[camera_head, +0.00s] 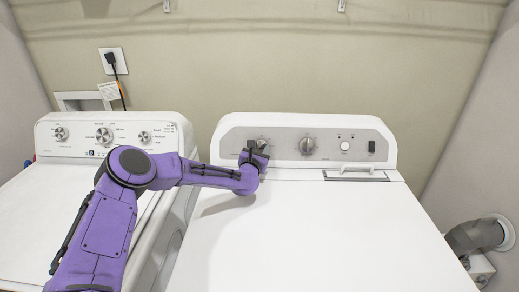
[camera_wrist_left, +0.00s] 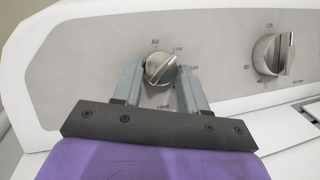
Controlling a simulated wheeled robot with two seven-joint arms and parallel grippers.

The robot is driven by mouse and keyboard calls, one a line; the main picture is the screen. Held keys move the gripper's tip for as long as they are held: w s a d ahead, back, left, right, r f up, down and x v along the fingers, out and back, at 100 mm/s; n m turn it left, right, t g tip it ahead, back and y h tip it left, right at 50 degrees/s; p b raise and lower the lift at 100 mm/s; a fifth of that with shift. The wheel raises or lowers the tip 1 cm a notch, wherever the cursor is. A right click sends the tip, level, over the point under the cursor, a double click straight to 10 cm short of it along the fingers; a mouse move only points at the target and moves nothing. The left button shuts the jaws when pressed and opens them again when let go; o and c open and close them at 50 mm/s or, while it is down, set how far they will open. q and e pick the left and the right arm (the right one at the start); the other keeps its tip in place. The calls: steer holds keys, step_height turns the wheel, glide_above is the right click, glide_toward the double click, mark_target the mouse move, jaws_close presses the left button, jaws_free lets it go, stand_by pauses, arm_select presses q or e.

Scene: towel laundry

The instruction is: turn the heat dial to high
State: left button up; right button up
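The heat dial (camera_wrist_left: 160,68) is a round silver knob with a raised grip bar, at the left end of the right-hand machine's grey panel. Its bar slants up to the right, toward the label "Low". In the head view the dial (camera_head: 262,143) is partly covered by my left gripper (camera_head: 253,150). In the left wrist view my left gripper (camera_wrist_left: 160,76) has its two grey fingers spread, one on each side of the dial. Whether both fingers press on it is unclear. Some labels around the dial are blurred or covered. My right gripper is not in view.
A larger dial (camera_head: 307,145) marked "Off" is to the right on the same panel, followed by a small knob (camera_head: 345,146) and a dark switch (camera_head: 371,147). The white machine top (camera_head: 320,235) is clear. A second machine (camera_head: 50,215) stands at left.

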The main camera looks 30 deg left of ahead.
arm_select(q)
steer(key=shift+c, duration=1.3)
